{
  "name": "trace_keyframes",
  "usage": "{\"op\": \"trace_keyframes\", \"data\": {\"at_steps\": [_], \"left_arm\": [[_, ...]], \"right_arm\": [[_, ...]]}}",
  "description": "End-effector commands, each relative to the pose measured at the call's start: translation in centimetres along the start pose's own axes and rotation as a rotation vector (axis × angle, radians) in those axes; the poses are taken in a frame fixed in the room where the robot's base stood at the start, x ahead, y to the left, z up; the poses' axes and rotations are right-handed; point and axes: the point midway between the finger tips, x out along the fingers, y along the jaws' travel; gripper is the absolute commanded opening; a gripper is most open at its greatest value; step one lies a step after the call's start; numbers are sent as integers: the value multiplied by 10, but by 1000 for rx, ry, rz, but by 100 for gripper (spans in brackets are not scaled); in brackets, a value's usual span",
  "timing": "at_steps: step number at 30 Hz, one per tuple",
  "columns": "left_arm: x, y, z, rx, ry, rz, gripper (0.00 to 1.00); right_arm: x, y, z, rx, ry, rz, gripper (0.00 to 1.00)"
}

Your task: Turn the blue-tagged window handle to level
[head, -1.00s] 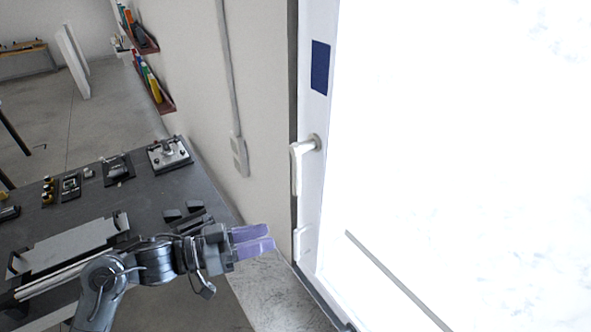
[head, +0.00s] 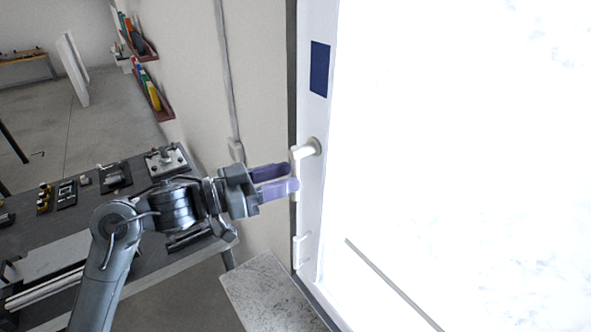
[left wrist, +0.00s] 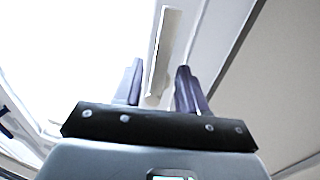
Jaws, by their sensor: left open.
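The white window handle (head: 306,149) sits on the white frame below the blue tag (head: 320,68). My left gripper (head: 287,179) is open, with purple fingers reaching right toward the lever. In the left wrist view the handle's lever (left wrist: 163,50) shows between the two spread fingers (left wrist: 158,88), with a gap to either side. Whether a finger touches it I cannot tell. My right gripper is in neither view.
A small white fitting (head: 300,250) is on the frame below the handle. A stone sill (head: 270,292) lies under the window. A dark workbench (head: 120,195) with several small devices stands left. Wall shelves (head: 150,92) hold coloured items.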

Motion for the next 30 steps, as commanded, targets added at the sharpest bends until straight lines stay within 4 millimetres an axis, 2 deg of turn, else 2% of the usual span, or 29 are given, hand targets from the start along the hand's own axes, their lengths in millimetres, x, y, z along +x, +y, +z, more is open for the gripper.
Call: {"op": "trace_keyframes", "data": {"at_steps": [3,9,19,27,30], "left_arm": [[16,0,-2,-2,1,1,41],[28,0,-1,0,1,0,41],[31,0,0,1,0,-1,41],[31,0,0,1,0,0,1],[30,0,0,1,0,0,0]], "right_arm": [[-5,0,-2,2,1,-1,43],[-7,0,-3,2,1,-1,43],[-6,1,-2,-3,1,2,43],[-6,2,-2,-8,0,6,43],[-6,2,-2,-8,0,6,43]]}}
